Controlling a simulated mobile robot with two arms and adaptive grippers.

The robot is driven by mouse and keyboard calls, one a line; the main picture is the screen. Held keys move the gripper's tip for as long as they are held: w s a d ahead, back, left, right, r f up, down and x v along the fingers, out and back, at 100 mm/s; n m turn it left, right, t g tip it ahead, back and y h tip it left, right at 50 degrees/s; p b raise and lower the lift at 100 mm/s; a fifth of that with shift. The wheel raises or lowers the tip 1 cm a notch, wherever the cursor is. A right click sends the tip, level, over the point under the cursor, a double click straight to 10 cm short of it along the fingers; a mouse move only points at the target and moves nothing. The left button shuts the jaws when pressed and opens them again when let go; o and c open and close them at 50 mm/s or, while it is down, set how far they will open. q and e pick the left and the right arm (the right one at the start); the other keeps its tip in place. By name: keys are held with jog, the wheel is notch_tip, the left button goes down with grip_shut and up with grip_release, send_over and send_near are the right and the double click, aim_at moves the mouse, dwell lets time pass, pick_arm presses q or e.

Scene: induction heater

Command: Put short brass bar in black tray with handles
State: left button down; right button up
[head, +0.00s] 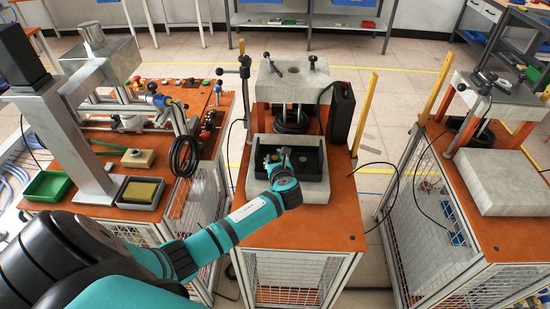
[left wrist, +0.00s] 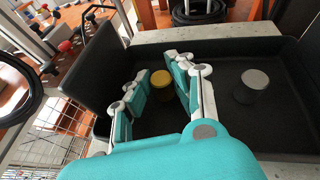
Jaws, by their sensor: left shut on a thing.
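The black tray (head: 314,162) sits on the grey block on the middle orange-topped bench. My left gripper (head: 274,160) reaches down into it in the head view. In the left wrist view the short brass bar (left wrist: 161,80), a gold-topped cylinder, stands upright between the fingers of my left gripper (left wrist: 160,84), which is shut on it. The bar is inside the outline of the tray (left wrist: 215,115); I cannot tell whether its base touches the floor. The bar is hidden or too small to tell in the head view. My right gripper is not in view.
A grey metal cylinder (left wrist: 251,86) stands in the tray, right of the brass bar. A press with a concrete top (head: 290,75) stands behind the tray, with a black box (head: 341,113) beside it. Another bench with a grey block (head: 497,181) is at right.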

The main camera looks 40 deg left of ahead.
pick_arm(q)
jog(key=shift+f, duration=0.1)
jog(key=c, duration=1.2)
grip_release()
jog(key=b+v, duration=0.1)
jog(key=v, duration=1.1)
